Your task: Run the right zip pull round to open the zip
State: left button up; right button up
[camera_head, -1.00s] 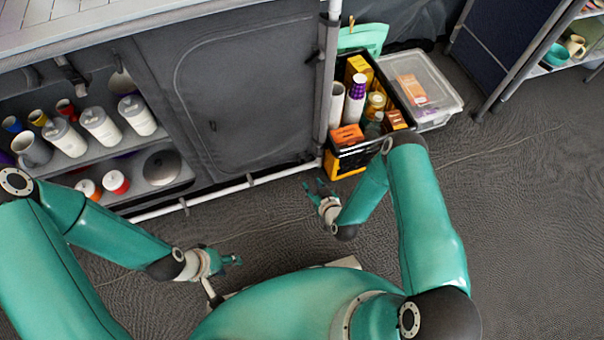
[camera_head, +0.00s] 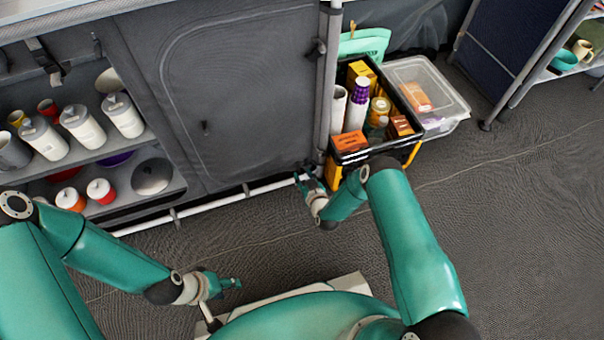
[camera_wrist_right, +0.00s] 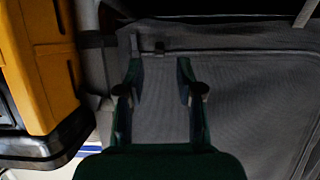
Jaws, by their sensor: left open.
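A grey fabric panel (camera_head: 240,90) on the cabinet front carries a pale arched zip line (camera_head: 180,50). The panel hangs flat; no gap in the zip shows. In the right wrist view the panel (camera_wrist_right: 240,95) fills the middle and right, and a small dark tab (camera_wrist_right: 160,47), apparently the right zip pull, lies beyond my fingertips. My right gripper (camera_head: 303,178) is open at the panel's lower right corner; its two fingers (camera_wrist_right: 160,70) are apart with nothing between them. My left gripper (camera_head: 235,284) is open, empty and low, away from the panel.
A black and yellow crate (camera_head: 348,158) of bottles and boxes stands close beside my right gripper. A clear lidded bin (camera_head: 448,105) is behind it. Shelves (camera_head: 130,205) with bottles are at left. Floor is free at right.

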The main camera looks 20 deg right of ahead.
pick_arm(q)
jog(key=shift+f+b, duration=0.8)
jog(key=shift+f, duration=0.35)
pick_arm(e)
jog(key=shift+x, duration=2.15)
grip_shut()
